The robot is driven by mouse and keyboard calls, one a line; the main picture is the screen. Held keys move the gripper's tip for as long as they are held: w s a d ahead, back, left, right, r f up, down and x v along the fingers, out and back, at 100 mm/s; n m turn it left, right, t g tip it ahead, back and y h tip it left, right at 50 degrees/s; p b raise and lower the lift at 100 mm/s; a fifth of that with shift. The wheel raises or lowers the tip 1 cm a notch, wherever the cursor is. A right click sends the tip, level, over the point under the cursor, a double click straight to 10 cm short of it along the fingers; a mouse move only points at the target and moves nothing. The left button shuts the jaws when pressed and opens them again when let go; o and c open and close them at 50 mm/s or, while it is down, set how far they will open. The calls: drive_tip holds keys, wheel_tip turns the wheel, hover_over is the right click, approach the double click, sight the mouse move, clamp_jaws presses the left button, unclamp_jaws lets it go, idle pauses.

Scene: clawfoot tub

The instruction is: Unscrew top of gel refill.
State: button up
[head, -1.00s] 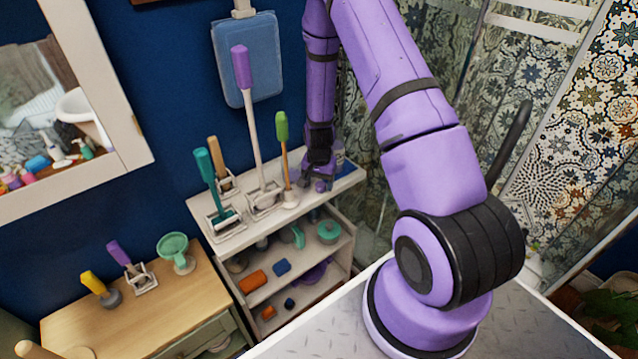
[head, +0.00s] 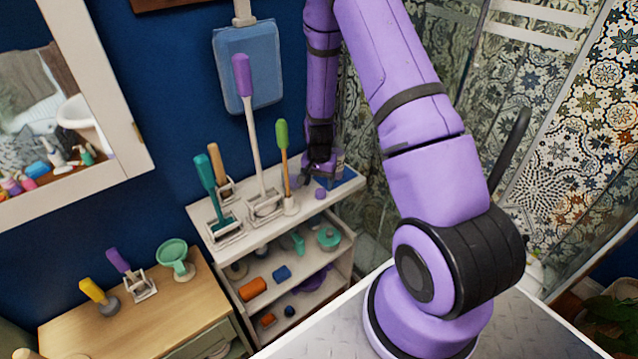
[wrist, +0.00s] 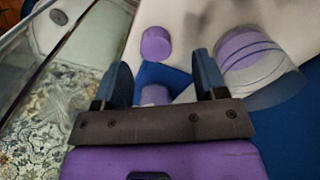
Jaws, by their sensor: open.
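A blue piece with a purple round top (wrist: 155,95) shows between my fingers in the wrist view, partly hidden by the gripper's dark plate. I take it to be the gel refill; its blue part also shows in the head view (head: 340,179), at the right end of the shelf top. My gripper (wrist: 162,76) is open, its fingers apart on either side of the blue piece; I cannot tell whether they touch it. In the head view my gripper (head: 318,168) is over the shelf end. A separate small purple cap (wrist: 156,43) stands just beyond the fingertips; it also shows in the head view (head: 320,193).
A clear round container with purple inside (wrist: 245,52) is close to the right finger. Long-handled brushes in holders, including a green-handled one (head: 282,135), stand left of my gripper on the white shelf (head: 240,246). A glass panel is at the right.

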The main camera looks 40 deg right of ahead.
drive_tip(key=shift+r, duration=1.95)
drive_tip(key=shift+r, duration=0.1)
wheel_tip(320, 180, up, 11)
idle(0.4)
